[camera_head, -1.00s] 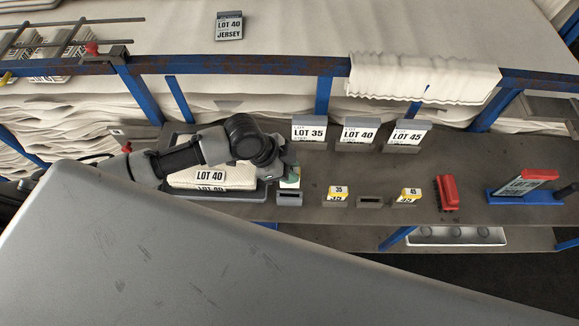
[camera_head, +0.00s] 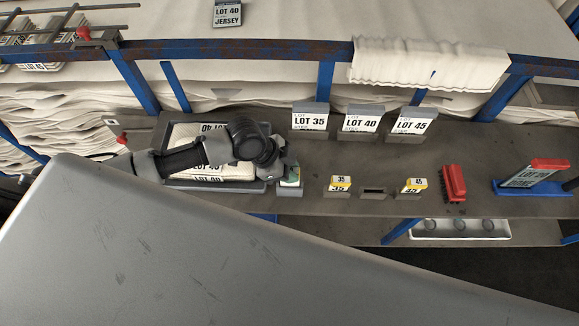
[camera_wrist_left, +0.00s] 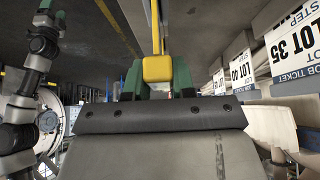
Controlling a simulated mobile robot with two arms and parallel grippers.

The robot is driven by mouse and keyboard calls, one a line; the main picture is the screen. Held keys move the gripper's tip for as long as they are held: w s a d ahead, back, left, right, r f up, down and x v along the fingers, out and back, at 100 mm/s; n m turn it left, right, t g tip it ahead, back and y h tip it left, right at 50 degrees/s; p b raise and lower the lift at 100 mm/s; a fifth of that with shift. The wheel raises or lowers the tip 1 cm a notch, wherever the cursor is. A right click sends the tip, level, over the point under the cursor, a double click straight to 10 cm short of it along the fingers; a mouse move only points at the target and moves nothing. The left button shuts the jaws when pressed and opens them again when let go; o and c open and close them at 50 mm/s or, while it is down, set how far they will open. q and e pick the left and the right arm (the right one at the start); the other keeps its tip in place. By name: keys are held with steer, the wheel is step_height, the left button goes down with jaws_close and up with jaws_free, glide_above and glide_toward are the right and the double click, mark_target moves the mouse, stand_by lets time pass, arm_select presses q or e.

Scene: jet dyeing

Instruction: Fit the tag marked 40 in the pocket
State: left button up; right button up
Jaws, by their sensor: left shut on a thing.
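My left gripper (camera_head: 290,172) is above the leftmost small grey holder (camera_head: 290,190) on the shelf. In the left wrist view, its green fingers (camera_wrist_left: 157,82) are shut on a small yellow-topped tag (camera_wrist_left: 158,69). The tag's number is not visible, and the head view does not clearly show whether it touches the holder. Two yellow-topped tags, 35 (camera_head: 340,183) and 45 (camera_head: 412,185), stand in their own holders. An empty slotted pocket (camera_head: 373,193) lies between them. Part of my right arm, with a green tip (camera_wrist_left: 58,17), shows in the left wrist view; its opening is unclear.
Job tickets LOT 35 (camera_head: 310,119), LOT 40 (camera_head: 360,121) and LOT 45 (camera_head: 411,123) stand behind the row. A red brush (camera_head: 453,184) and a blue stand (camera_head: 530,187) are to the right. A tray (camera_head: 172,143) with folded fabric lies under my left arm.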

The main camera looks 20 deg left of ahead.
arm_select(q)
steer(key=shift+f+b, duration=0.6)
steer(key=shift+f, duration=0.95)
steer(key=o, duration=1)
